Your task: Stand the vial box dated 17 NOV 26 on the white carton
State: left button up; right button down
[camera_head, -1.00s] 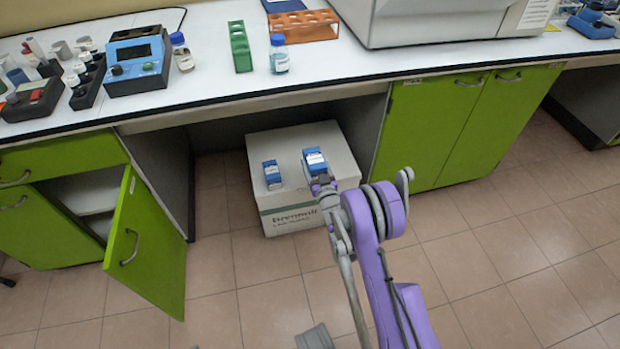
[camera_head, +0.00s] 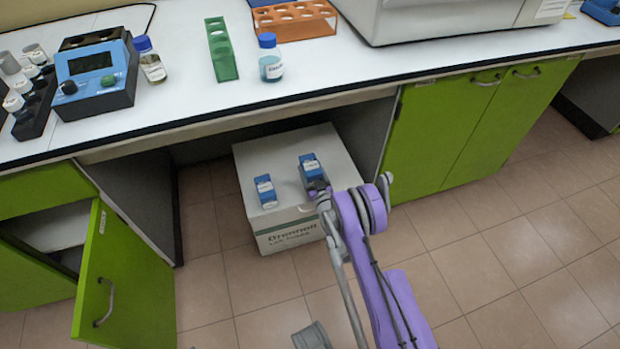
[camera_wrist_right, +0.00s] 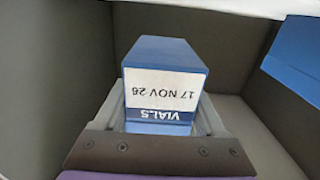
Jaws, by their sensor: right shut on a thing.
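A blue vial box (camera_head: 311,164) with a white label is held in my right gripper (camera_head: 317,188) over the right part of the white carton's top. The carton (camera_head: 282,143) stands on the floor under the bench. In the right wrist view the box (camera_wrist_right: 165,60) sits between the gripper's two fingers, its label reading VIALS, 17 NOV 26, upside down in the picture. I cannot tell whether its base touches the carton. A second blue vial box (camera_head: 265,190) stands on the left part of the carton, apart from the held one.
The bench edge (camera_head: 230,116) overhangs behind the carton. Green cabinets (camera_head: 460,125) flank the recess, and a green door (camera_head: 125,280) stands open at left. The bench carries a blue-capped bottle (camera_head: 270,62), a green rack (camera_head: 221,50) and a blue instrument (camera_head: 95,75).

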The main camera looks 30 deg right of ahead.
jog(key=shift+f+b, duration=0.55)
jog(key=shift+f, duration=1.6)
jog(key=shift+f, duration=0.15)
grip_release()
